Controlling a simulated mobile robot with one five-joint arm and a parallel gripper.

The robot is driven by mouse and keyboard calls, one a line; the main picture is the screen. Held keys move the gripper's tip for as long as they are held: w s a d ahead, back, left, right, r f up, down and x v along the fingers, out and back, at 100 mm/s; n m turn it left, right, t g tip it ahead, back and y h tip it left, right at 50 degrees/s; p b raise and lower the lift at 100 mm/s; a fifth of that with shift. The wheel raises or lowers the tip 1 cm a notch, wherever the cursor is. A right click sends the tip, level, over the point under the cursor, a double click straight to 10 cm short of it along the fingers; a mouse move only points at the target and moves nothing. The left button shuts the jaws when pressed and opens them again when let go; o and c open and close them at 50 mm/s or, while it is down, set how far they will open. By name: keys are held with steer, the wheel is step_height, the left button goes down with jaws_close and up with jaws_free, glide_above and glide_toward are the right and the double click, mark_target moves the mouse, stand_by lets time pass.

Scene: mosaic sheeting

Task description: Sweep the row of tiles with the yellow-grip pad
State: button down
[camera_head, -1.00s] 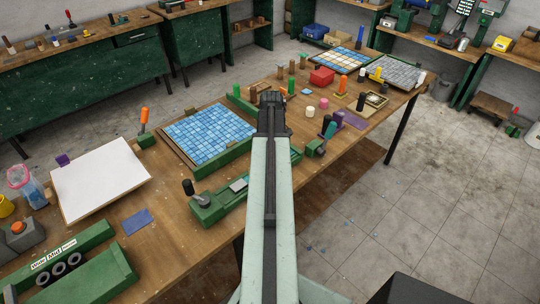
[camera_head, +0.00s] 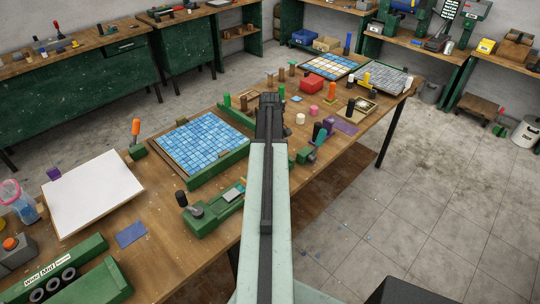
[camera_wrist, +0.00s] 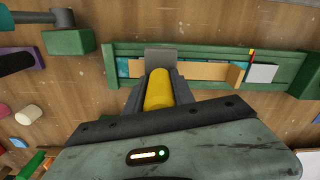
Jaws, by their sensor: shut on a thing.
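My gripper (camera_wrist: 160,90) is shut on the yellow grip (camera_wrist: 159,90) of a pad. The pad's grey plate (camera_wrist: 161,58) shows just beyond the grip, over the left part of a green channel (camera_wrist: 112,50). I cannot tell whether the plate touches what lies below. Teal tiles (camera_wrist: 122,68) show in the channel beside the plate, and a light wooden strip (camera_wrist: 205,70) lies along it, partly covering the row. In the head view my gripper (camera_head: 270,103) is over the bench, and my arm hides the pad and most of the channel.
A white block (camera_wrist: 262,73) sits at the channel's right part. A green clamp-like block (camera_wrist: 68,40) stands to its left. In the head view a blue tile sheet (camera_head: 203,142) lies left of my arm. Pegs and a red box (camera_head: 312,85) stand beyond.

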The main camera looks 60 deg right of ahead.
step_height(320, 180, up, 4)
steer(key=p, duration=0.3)
steer(key=shift+r, duration=0.15)
steer(key=shift+f, duration=0.2)
